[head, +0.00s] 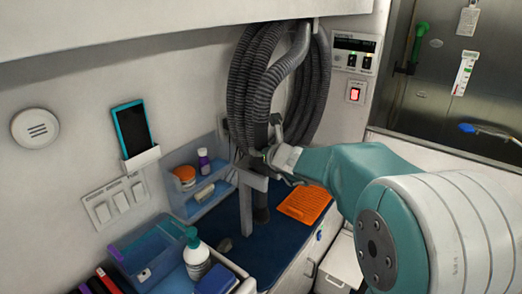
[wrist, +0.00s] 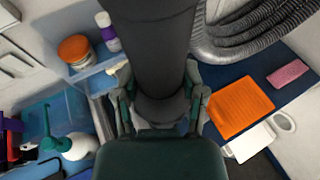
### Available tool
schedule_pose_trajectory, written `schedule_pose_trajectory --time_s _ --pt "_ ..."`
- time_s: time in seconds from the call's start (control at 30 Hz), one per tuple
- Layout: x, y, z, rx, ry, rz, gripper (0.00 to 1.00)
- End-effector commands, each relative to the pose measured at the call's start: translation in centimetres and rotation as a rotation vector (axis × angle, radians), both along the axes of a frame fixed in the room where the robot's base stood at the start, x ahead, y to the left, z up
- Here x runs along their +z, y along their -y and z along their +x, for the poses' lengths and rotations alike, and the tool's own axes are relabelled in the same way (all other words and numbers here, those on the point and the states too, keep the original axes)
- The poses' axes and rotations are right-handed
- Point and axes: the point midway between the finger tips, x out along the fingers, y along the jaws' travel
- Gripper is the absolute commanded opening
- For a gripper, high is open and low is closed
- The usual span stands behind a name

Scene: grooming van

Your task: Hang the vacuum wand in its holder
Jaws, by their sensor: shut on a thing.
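The vacuum wand (head: 261,207) is a dark grey upright tube joined to a ribbed hose above. My gripper (head: 279,160) is shut on it, coming from the right. In the wrist view the wand (wrist: 152,45) runs down between the two fingers of my gripper (wrist: 161,108). A light grey post with a short top bracket (head: 246,205), seemingly the holder, stands on the counter just left of the wand. The bracket crosses in front of the wand in the head view. I cannot tell whether the wand sits in it or is only behind it.
The coiled hose (head: 252,80) hangs on the wall above. An orange cloth (head: 305,204) lies on the blue counter mat (head: 272,236) to the right. A blue wall shelf (head: 200,190) with bottles is left of the post. A pump bottle (head: 196,256) stands at front left.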

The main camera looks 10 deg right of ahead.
Motion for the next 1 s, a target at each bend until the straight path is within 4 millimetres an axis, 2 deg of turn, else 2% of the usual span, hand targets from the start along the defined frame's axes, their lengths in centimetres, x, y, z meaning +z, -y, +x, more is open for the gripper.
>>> schedule_pose_trajectory --time_s 0.97,1.0 --pt "-1.2 0.0 0.0 0.001 0.003 0.001 0.0" --pt "-1.2 0.0 0.0 0.001 0.003 0.001 0.58"
